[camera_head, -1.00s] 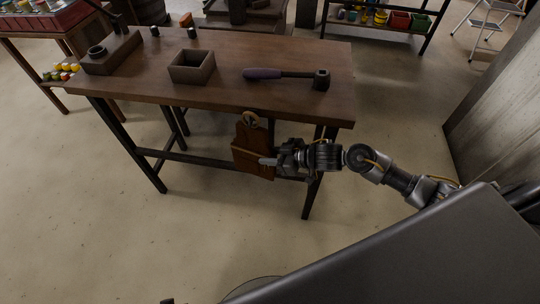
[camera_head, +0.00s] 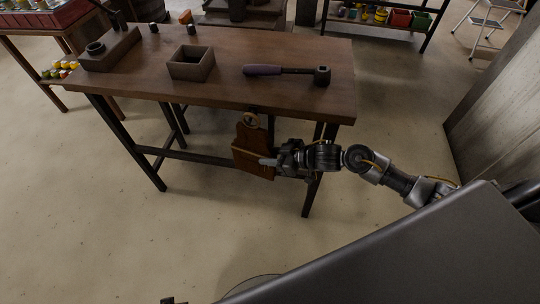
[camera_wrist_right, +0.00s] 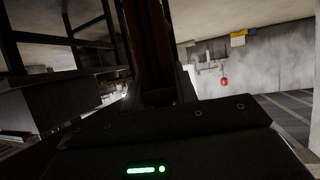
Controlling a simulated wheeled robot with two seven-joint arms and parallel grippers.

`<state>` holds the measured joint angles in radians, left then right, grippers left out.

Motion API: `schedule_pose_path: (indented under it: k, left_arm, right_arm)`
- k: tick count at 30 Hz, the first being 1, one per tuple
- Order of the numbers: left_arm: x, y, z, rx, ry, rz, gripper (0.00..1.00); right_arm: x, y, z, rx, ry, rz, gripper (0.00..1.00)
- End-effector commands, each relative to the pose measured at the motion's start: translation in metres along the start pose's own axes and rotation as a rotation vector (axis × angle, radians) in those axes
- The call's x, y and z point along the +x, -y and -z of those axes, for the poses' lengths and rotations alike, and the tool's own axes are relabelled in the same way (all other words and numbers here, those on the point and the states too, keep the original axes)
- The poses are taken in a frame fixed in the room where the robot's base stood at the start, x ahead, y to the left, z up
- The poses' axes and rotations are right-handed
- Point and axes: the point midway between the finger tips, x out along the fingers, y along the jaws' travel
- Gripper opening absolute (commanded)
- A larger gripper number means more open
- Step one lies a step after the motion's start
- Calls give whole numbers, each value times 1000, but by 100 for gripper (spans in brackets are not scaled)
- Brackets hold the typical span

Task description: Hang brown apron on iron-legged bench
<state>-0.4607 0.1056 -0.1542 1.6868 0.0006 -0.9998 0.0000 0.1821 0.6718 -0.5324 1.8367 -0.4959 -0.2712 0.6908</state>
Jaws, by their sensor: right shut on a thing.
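The brown apron (camera_head: 251,150) hangs upright just below the front edge of the wooden bench (camera_head: 140,88) with dark iron legs. A tan ring (camera_head: 250,118) shows at its top, close under the bench edge; I cannot tell whether it sits on a hook. My right gripper (camera_head: 277,161) is shut on the apron from its right side. In the right wrist view the apron (camera_wrist_right: 150,45) rises as a brown strip from between the fingers.
A shelf with colourful bins (camera_head: 400,18) stands behind. The floor in front of the bench is clear.

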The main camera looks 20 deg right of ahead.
Motion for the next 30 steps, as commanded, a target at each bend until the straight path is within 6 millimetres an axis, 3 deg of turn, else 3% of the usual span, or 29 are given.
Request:
schedule_pose_path:
  k: [4,5,11,21,30]
  left_arm:
    - [0,0,0,0,0,0,36]
    - [0,0,0,0,0,0,36]
    - [0,0,0,0,0,0,36]
    - [-1,0,0,0,0,0,36]
    - [-7,0,2,0,0,0,36]
  right_arm:
    - [0,0,1,0,-2,0,0]
    - [0,0,1,0,-2,0,30]
    - [0,0,1,0,-1,0,54]
    - [-6,0,-1,0,2,0,54]
    - [-60,0,0,-3,4,0,54]
